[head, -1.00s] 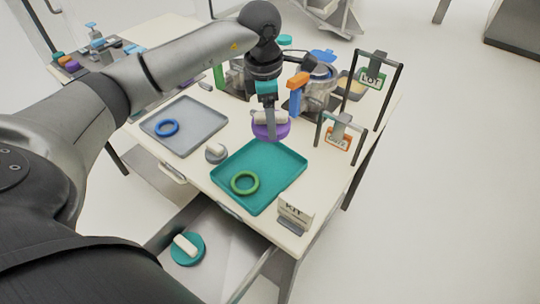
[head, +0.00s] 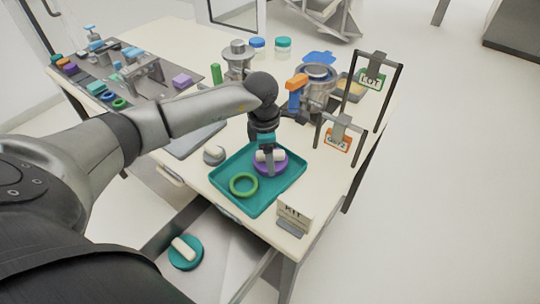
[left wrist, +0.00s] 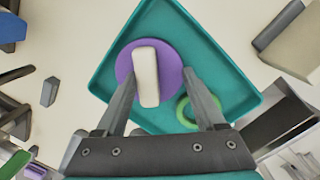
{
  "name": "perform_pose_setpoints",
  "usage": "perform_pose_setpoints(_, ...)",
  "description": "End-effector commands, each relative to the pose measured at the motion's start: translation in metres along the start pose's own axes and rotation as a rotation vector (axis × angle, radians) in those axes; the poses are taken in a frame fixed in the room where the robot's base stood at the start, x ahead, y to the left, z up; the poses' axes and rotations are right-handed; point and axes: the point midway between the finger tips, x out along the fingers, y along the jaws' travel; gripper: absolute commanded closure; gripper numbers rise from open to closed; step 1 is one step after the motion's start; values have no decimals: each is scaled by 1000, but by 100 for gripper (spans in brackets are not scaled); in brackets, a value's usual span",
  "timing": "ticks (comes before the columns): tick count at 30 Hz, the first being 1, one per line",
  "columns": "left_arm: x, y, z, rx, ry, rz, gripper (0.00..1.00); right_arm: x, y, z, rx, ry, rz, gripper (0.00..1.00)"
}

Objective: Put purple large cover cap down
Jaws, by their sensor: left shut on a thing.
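The purple large cover cap (head: 282,167) is a round purple disc with a white bar handle, over the back part of the teal tray (head: 222,180). My left gripper (head: 267,160) points down and is shut on the cap. In the left wrist view, the purple cap (left wrist: 127,68) and its white handle lie between the finger tips, over the teal tray (left wrist: 228,88). I cannot tell whether the cap touches the tray floor. My right gripper is not in view.
A green ring (head: 233,187) lies in the front of the teal tray. A grey knob-like part (head: 214,156) with a white top stands to its left, a KIT sign (head: 294,213) at its front right. An open drawer (head: 222,258) holds a teal cap (head: 186,253).

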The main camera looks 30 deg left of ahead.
Motion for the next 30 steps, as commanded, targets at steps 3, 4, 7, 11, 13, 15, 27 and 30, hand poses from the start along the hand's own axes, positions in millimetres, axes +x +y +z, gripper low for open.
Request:
perform_pose_setpoints(3,1,0,0,0,0,0,100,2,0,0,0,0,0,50)
perform_pose_setpoints(4,2,0,0,0,0,0,100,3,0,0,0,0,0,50)
perform_pose_setpoints(7,2,0,0,0,0,0,21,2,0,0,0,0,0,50)
perform_pose_setpoints(11,2,0,0,0,0,-1,6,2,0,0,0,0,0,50)
perform_pose_setpoints(13,2,0,0,0,0,-1,0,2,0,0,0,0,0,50)
perform_pose_setpoints(15,2,0,0,0,1,-1,0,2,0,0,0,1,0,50)
perform_pose_setpoints(27,-26,1,0,1,0,4,0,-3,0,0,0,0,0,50)
perform_pose_setpoints(30,-48,1,0,1,0,4,0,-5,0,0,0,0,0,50)
